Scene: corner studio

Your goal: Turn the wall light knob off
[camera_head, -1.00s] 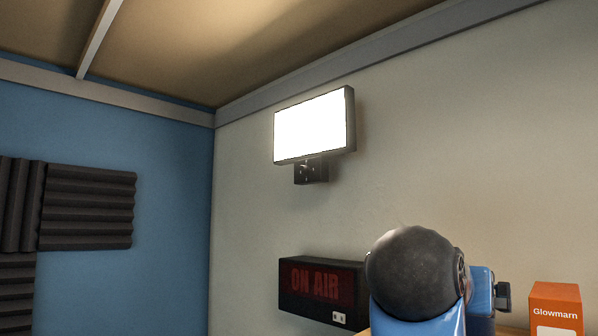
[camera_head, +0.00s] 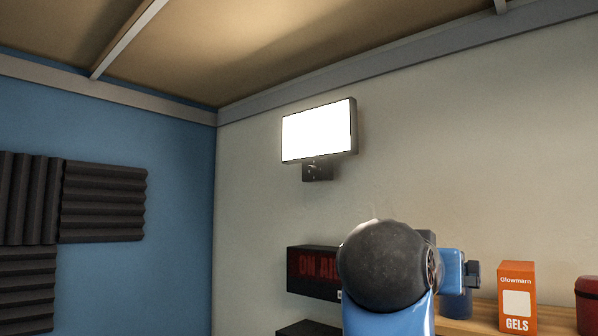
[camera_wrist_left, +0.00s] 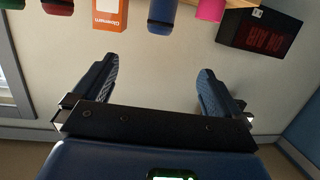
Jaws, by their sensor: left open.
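The wall light (camera_head: 319,132) is a bright white lit panel in a dark frame, high on the pale wall. Beneath it is a small dark box (camera_head: 317,172) with small light marks; I cannot make out a knob's shape or angle on it. My left gripper (camera_wrist_left: 155,90) shows in the left wrist view, open, with its two dark fingers wide apart and only bare wall between them. The light is not in the wrist view. In the head view a blue and dark arm link of mine stands below the light, apart from it; no fingertips show there. My right gripper is not seen.
An ON AIR sign (camera_head: 313,270) is partly covered by my arm. A wooden shelf (camera_head: 560,319) holds an orange Glowmarn gels box (camera_head: 517,296) and a red container (camera_head: 589,300). The wrist view is upside down. The wall around the light is clear.

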